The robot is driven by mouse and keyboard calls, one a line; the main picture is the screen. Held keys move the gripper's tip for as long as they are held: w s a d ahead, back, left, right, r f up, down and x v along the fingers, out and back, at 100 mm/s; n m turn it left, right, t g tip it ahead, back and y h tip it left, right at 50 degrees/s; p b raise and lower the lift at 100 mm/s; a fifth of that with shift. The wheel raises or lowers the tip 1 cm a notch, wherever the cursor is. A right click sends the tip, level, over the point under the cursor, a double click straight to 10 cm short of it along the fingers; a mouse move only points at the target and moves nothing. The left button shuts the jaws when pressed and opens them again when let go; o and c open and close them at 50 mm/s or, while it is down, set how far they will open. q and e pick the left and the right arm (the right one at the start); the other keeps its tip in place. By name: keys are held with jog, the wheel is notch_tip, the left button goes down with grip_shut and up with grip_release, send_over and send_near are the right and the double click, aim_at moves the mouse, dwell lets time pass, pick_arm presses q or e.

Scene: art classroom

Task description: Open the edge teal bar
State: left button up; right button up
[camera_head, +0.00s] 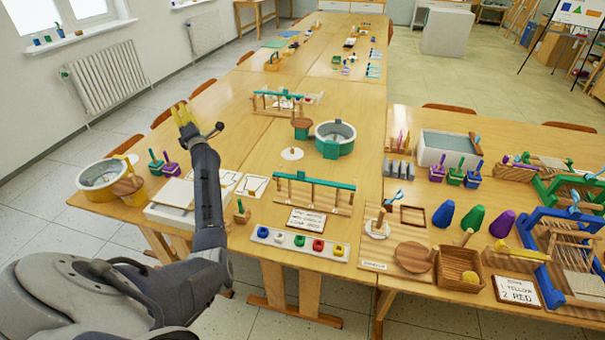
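A near rack with a long teal bar (314,180) stands on wooden posts close to the near table edge. A second rack with a teal bar (280,95) stands farther back on the same table. Both bars lie level across their posts. My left gripper (181,109), with yellow fingers, is raised at the left, well left of the near bar and apart from it. Nothing shows between its fingers, but their gap is too small to judge. My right gripper is out of view.
In front of the near rack are a lettered card (307,220) and a tray of coloured knobs (299,242). A teal-banded round pan (335,137) stands behind it. A yellow pan (102,176) and small brushes are at left. The right table is crowded.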

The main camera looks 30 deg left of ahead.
pick_arm(q)
jog(key=d+f+n+g, duration=0.2)
jog(key=d+n+g, duration=0.4)
jog(key=n+g, duration=0.4)
jog(key=n+h, duration=1.3)
jog(key=h, duration=0.2)
send_near(301, 173)
jog(key=shift+g, duration=0.4)
jog(key=x, duration=0.7)
jog(key=w+x, duration=0.1)
jog(key=x, duration=0.2)
jog(key=shift+w+a+f, duration=0.1)
jog(key=shift+a+f, duration=0.05)
jog(key=shift+f, duration=0.1)
jog(key=shift+o, duration=0.2)
jog(key=shift+m, duration=0.3)
grip_shut()
